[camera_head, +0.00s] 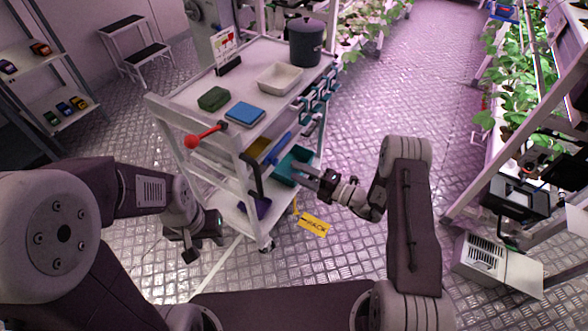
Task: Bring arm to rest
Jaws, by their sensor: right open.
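My left arm comes in from the left and bends down in front of the cart; its gripper (205,240) hangs over the floor at the cart's near left side, and its fingers are too dark and small to read. My right arm stands at the right and reaches left; its gripper (308,182) is open and points at the cart's lower right side, close to a teal bin (292,168). I see nothing between its fingers. Whether it touches the bin or the cart cannot be told.
The white cart (178,108) carries a green block (213,98), a blue box (245,114), a white tray (280,79) and a dark pot (306,44).

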